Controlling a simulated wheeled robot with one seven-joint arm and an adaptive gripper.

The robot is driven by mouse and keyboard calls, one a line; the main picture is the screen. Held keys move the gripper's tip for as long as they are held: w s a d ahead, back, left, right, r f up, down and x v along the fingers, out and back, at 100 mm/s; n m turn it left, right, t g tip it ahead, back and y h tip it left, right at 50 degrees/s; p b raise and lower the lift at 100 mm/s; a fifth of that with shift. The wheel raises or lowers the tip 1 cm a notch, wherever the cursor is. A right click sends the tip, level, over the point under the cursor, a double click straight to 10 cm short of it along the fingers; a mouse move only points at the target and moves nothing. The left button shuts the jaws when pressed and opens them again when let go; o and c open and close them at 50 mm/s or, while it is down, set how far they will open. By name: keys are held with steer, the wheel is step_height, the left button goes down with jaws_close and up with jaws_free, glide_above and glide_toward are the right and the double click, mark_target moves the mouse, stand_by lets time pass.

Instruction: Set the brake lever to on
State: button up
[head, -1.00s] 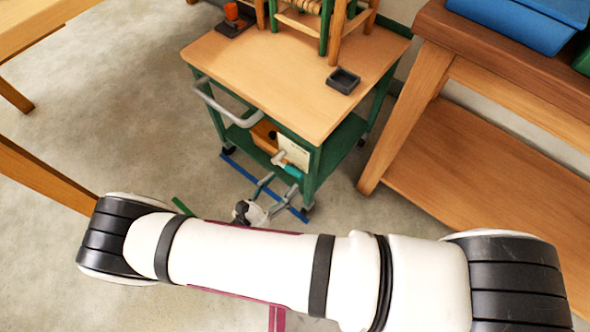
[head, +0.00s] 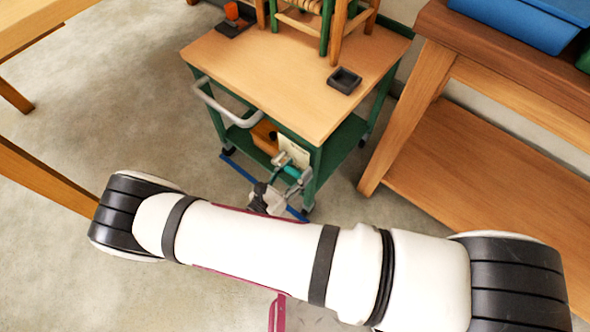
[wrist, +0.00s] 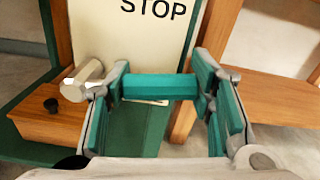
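The brake lever's teal grip (wrist: 160,87) lies level across the wrist view, in front of a cream plate marked STOP (wrist: 150,30). A grey metal hub (wrist: 76,88) shows at its left, and the left finger hides what joins them. My gripper (wrist: 162,85) is open, with one fingertip at each end of the grip. I cannot tell whether the fingertips touch it. In the head view the grip (head: 292,171) is a small teal piece at the cart's front corner, with my gripper (head: 289,170) around it.
The cart has a wooden top (head: 290,85), a grey push handle (head: 228,112) and a lower green shelf. A small black tray (head: 344,80) and a chair stand on top. A wooden bench (head: 480,130) is close on the right.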

mark_target(283, 138)
jaws_close()
steer(key=shift+r, duration=0.1)
steer(key=n, duration=0.1)
steer(key=r+n, duration=0.1)
steer(key=shift+w+a+r+n, duration=0.15)
steer(key=shift+a+r+n, duration=0.1)
steer(key=shift+n, duration=0.15)
steer(key=r+n, duration=0.1)
steer(key=n, duration=0.1)
steer(key=w+a+r+n, duration=0.1)
steer(key=n, duration=0.1)
steer(key=shift+a+r+n, duration=0.1)
steer(key=shift+n, duration=0.2)
steer(key=n, duration=0.1)
steer(key=w+a+r+n, duration=0.1)
steer(key=n, duration=0.1)
steer(key=a+n, duration=0.1)
steer(key=shift+w+r, duration=0.15)
steer(key=shift+w, duration=0.15)
steer(key=shift+w+a+r+n+b, duration=0.1)
steer(key=shift+w+a+n+b, duration=0.15)
steer(key=shift+n, duration=0.5)
steer(key=shift+w+a+r+n+b, duration=0.15)
steer(key=shift+a+n, duration=0.25)
steer(key=shift+n, duration=0.4)
steer(key=shift+w+a+f+n+b, duration=0.1)
steer(key=shift+w+a+n+b, duration=0.2)
steer(key=shift+n, duration=0.45)
